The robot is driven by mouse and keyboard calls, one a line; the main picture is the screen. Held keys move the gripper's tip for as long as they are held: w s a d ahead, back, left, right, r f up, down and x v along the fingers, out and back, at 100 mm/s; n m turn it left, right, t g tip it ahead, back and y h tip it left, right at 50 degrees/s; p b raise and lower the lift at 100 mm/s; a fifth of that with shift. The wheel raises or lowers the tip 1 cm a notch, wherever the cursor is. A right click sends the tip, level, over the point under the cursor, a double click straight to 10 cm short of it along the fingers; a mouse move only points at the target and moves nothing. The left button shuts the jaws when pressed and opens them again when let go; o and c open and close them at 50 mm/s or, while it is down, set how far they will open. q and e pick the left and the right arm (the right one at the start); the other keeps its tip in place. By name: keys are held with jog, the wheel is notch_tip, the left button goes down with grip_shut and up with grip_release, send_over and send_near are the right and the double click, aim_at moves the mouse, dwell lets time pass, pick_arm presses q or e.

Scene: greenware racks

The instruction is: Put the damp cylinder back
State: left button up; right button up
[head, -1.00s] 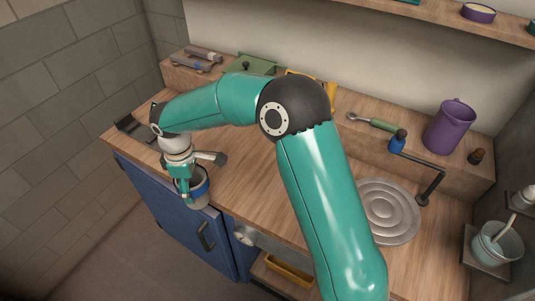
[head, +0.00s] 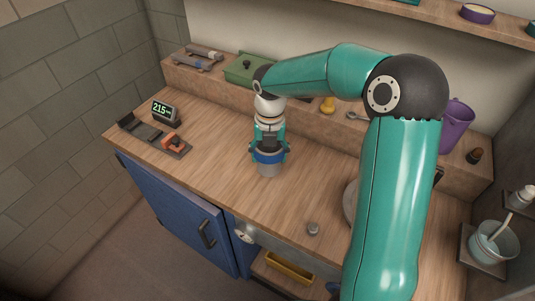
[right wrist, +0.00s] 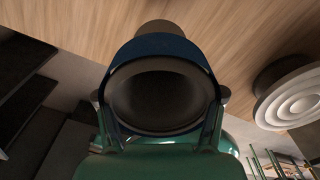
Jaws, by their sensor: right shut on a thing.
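My right gripper (head: 268,152) is shut on a grey cylinder (head: 268,170) with a blue band (head: 267,157) around it, upright over the middle of the wooden counter. I cannot tell whether its base touches the wood. In the right wrist view the cylinder's dark round end (right wrist: 160,98) faces the camera, ringed by the blue band (right wrist: 165,48), with a finger on either side. My left gripper is not in view.
A small grey knob (head: 312,228) lies near the front edge. The ringed disc (right wrist: 292,98) is mostly behind my arm. A green box (head: 245,68) stands behind.

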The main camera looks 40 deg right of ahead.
jog(key=shift+f+b, duration=3.05)
jog(key=shift+f, duration=0.45)
jog(key=shift+f+b, duration=0.4)
jog(key=shift+f, duration=0.15)
jog(key=o, duration=1.6)
jog(key=shift+r, duration=0.1)
